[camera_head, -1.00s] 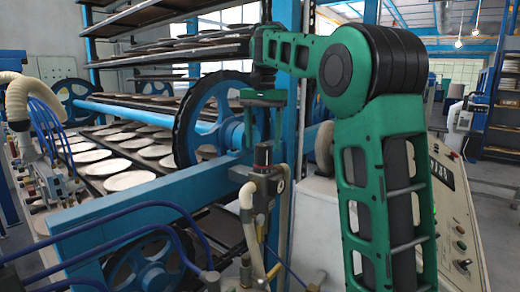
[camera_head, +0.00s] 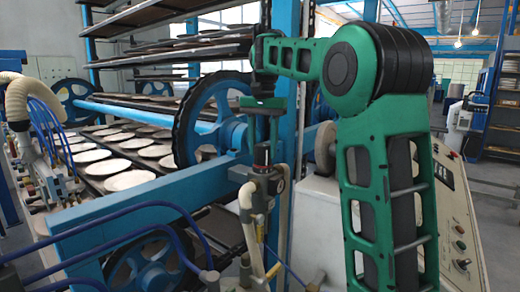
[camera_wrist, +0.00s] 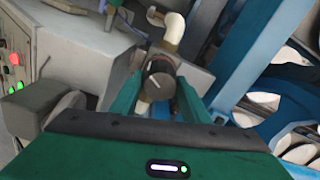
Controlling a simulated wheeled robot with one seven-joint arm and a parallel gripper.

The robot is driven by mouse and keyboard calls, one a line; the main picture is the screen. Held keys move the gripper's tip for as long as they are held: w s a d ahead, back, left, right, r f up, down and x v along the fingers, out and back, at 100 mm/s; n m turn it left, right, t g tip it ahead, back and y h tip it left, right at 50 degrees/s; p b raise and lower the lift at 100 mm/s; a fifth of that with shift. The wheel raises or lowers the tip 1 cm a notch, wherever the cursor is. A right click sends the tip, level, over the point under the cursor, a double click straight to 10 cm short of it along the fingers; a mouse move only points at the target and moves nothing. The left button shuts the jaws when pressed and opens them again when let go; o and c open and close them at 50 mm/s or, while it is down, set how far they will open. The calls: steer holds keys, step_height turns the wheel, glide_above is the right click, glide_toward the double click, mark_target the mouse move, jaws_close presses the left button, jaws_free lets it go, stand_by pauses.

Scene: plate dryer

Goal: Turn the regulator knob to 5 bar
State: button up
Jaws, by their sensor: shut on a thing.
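The regulator (camera_head: 266,182) stands upright beside the blue machine frame in the head view, with its dark knob (camera_head: 263,153) on top. The wrist view looks down on the round dark knob (camera_wrist: 160,88), which carries a short white mark. My gripper (camera_head: 263,132) points down over the knob in the head view. In the wrist view the green fingers of my gripper (camera_wrist: 158,98) stand on either side of the knob, shut on it. A small round gauge (camera_head: 279,185) sits at the regulator's side, too small to read.
A cream hose (camera_head: 246,205) and blue pipes (camera_head: 130,212) run close to the regulator. A large blue wheel (camera_head: 211,120) and racks of plates (camera_head: 130,181) are to the left. A control panel (camera_head: 457,222) stands at the right.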

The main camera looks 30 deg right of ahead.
mark_target(262, 144)
steer(key=shift+w+n, duration=0.1)
steer(key=shift+n, duration=2.7)
steer(key=o, duration=1.1)
steer(key=shift+c, duration=0.2)
steer(key=shift+r, duration=3.75)
